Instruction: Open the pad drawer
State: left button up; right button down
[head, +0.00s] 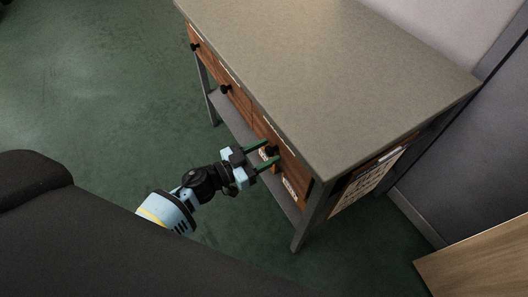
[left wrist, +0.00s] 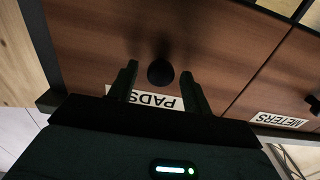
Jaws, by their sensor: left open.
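The pad drawer (left wrist: 110,55) has a brown wooden front, a round black knob (left wrist: 160,72) and a white label reading PADS (left wrist: 155,100), upside down in the left wrist view. In the head view it is the nearest drawer of the grey-topped table, and its knob (head: 272,150) shows there too. The drawer looks shut. My left gripper (head: 268,156) is open, its two fingers pointing at the drawer front, one on each side of the knob. In the left wrist view the fingers (left wrist: 160,85) stand either side of the knob without visibly touching it. My right gripper is not in view.
A METERS drawer (left wrist: 278,121) adjoins it, and further drawers with black knobs (head: 226,88) run along the same side. The tabletop (head: 330,80) is bare. A lower shelf (head: 240,128) lies beneath. Green floor (head: 110,100) is open at left; a wooden surface (head: 480,262) stands at lower right.

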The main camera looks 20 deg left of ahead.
pick_arm(q)
grip_shut()
jog(key=shift+s+a, duration=0.4)
jog(key=shift+s, duration=0.1)
jog(key=p+v, duration=0.4)
jog(key=v, duration=2.3)
jog(key=shift+s+a+p, duration=0.25)
jog(key=shift+a+p, duration=0.05)
jog(key=shift+p, duration=0.05)
grip_release()
